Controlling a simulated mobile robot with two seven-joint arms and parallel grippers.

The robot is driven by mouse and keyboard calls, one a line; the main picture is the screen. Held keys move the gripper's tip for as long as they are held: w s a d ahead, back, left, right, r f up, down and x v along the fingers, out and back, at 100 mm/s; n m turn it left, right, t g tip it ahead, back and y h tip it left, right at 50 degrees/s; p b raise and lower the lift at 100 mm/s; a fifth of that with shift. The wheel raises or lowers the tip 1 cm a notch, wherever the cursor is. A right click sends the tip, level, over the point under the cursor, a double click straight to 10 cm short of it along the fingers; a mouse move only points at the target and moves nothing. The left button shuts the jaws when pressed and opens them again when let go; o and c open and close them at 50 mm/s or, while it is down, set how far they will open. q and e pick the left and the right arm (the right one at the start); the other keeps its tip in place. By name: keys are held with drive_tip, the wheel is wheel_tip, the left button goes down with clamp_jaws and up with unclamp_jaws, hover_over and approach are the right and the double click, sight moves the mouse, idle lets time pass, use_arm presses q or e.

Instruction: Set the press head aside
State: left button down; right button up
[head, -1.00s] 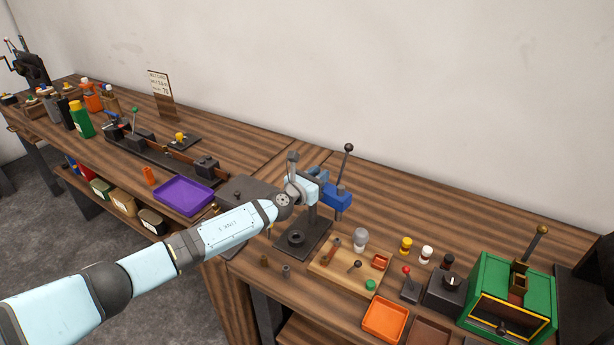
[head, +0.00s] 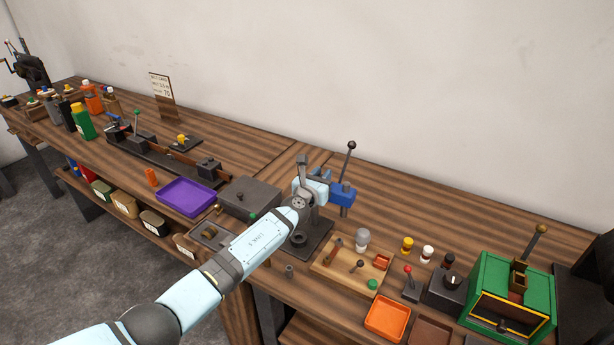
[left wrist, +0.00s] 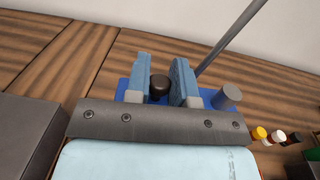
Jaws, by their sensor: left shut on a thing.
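The press head (head: 342,194) is a blue block with a grey ram below it and a lever ending in a dark ball. It is at the top of the small press, above the black press base (head: 312,240). My left gripper (head: 322,186) is shut on the press head from its left side. In the left wrist view the gripper's fingers (left wrist: 160,85) stand on either side of a dark round knob (left wrist: 159,87), with the blue press head (left wrist: 210,97) just behind. My arm hides part of the press column. My right gripper is not in view.
A wooden board (head: 345,272) with small parts lies in front of the press. An orange tray (head: 387,317) and a green box (head: 508,295) stand to the right. A purple tray (head: 186,196) and a dark block (head: 250,194) are to the left. Bare bench shows behind the press.

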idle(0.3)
use_arm(q)
drive_tip(key=c, duration=1)
unclamp_jaws()
drive_tip(key=shift+s+a+p, duration=0.1)
drive_tip(key=shift+s+p, duration=0.15)
drive_tip(key=shift+p, duration=0.05)
drive_tip(key=p+v, duration=0.5)
drive_tip(key=v, duration=0.8)
drive_tip(key=shift+s, duration=0.1)
